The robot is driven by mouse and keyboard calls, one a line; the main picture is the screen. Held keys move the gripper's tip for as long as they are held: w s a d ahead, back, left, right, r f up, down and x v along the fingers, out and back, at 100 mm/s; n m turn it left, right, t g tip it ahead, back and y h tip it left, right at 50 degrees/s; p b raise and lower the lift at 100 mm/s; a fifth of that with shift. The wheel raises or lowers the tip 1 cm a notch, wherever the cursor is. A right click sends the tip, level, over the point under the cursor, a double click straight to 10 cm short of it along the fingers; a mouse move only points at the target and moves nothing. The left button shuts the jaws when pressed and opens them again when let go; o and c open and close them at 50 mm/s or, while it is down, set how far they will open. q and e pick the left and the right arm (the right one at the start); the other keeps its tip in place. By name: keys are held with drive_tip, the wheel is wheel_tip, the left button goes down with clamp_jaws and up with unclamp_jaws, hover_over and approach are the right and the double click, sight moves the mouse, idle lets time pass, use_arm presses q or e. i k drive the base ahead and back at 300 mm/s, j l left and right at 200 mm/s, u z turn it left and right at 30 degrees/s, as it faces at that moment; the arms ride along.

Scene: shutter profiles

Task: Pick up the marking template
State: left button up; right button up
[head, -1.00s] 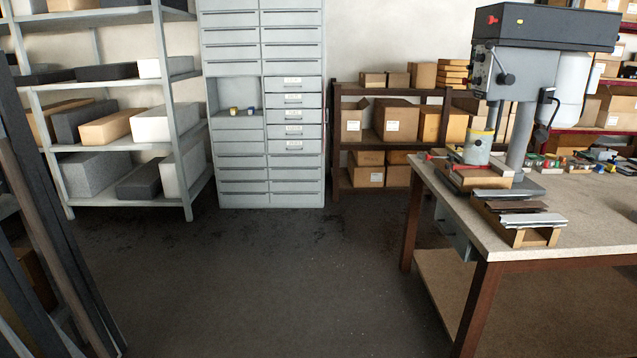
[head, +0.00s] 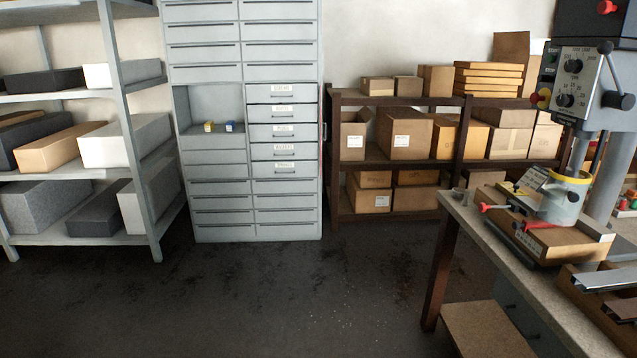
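I cannot make out the marking template for certain in the head view. Two small items, one yellow (head: 208,127) and one blue (head: 230,127), sit in the open compartment of the grey drawer cabinet (head: 220,213); they are too small to identify. On the workbench (head: 530,277) at right, a wooden block with red-handled clamps (head: 566,243) lies under the drill press (head: 590,85). Neither of my grippers shows in this view.
A grey shelf (head: 140,130) with foam and wooden blocks stands at left. A brown rack (head: 400,160) with cardboard boxes stands behind the workbench. Profile pieces (head: 605,280) lie on a wooden holder at the bench's right. The dark floor (head: 270,300) ahead is clear.

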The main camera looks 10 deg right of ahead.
sight(512, 190)
drive_tip(key=i, duration=1.9)
drive_tip(key=i+z, duration=0.2)
drive_tip(key=i, duration=0.25)
drive_tip(key=i+j+z, duration=0.25)
drive_tip(key=i, duration=0.2)
drive_tip(key=i+j+z, duration=0.2)
drive_tip(key=i, duration=0.25)
